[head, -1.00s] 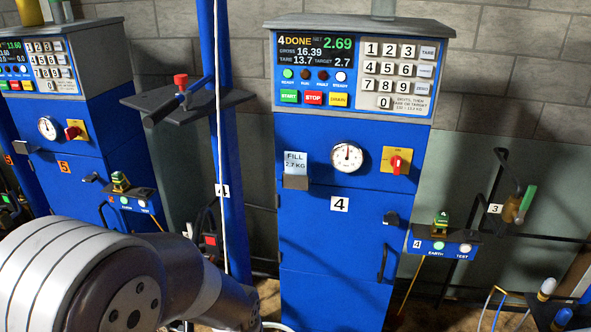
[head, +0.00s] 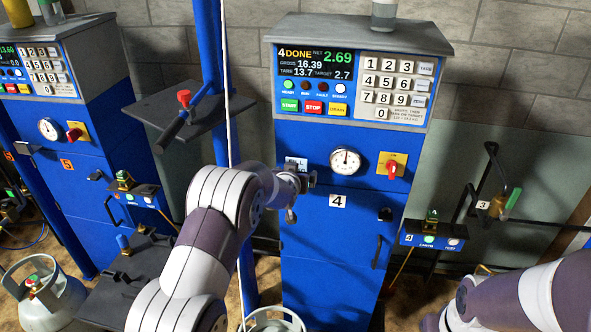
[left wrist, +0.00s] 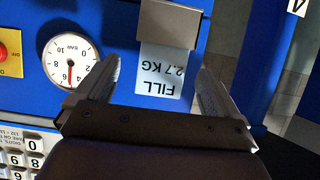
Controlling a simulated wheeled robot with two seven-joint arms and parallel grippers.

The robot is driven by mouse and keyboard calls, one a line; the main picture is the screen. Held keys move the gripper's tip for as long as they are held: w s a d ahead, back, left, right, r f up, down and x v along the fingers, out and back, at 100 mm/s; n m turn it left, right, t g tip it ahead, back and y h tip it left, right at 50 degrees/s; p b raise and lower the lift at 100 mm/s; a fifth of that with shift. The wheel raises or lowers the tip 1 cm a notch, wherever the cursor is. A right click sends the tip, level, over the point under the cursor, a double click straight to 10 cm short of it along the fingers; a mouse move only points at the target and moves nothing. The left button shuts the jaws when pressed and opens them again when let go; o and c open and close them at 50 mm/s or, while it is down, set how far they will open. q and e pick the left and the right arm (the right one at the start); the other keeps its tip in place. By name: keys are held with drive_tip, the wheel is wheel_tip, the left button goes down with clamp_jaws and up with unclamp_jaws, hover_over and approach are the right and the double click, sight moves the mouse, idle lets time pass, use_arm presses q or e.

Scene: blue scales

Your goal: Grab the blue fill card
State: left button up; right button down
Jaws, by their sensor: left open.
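The blue fill card, a pale blue card printed "FILL 2.7 KG" (left wrist: 162,74), shows upside down in the left wrist view. It sits in a grey holder (left wrist: 170,24) on the front of blue scale 4 (head: 325,245). In the head view, my left gripper and arm hide most of the card (head: 292,161). My left gripper (left wrist: 158,66) is open, with one finger on each side of the card in the wrist picture. I cannot tell whether the fingers touch it. My right gripper is not in view; only part of my right arm shows at the lower right.
A pressure gauge (head: 345,161) and a red-and-yellow switch (head: 391,166) are right of the card. A blue post (head: 207,60) with a dark shelf (head: 190,112) stands left of scale 4. A gas cylinder (head: 48,295) stands at the lower left.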

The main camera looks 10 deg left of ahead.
use_arm(q)
drive_tip(key=p+x, duration=0.1)
drive_tip(key=x, duration=0.1)
drive_tip(key=p+x, duration=0.1)
drive_tip(key=shift+w+a+p, duration=0.2)
drive_tip(key=shift+w+p, duration=0.2)
drive_tip(key=shift+w, duration=0.05)
drive_tip(key=shift+w+a+f, duration=0.1)
drive_tip(key=shift+w+f, duration=0.3)
drive_tip(key=shift+w, duration=0.05)
drive_tip(key=shift+s+r, duration=0.15)
drive_tip(key=shift+s, duration=0.05)
drive_tip(key=c, duration=1)
drive_tip(key=shift+w, duration=0.1)
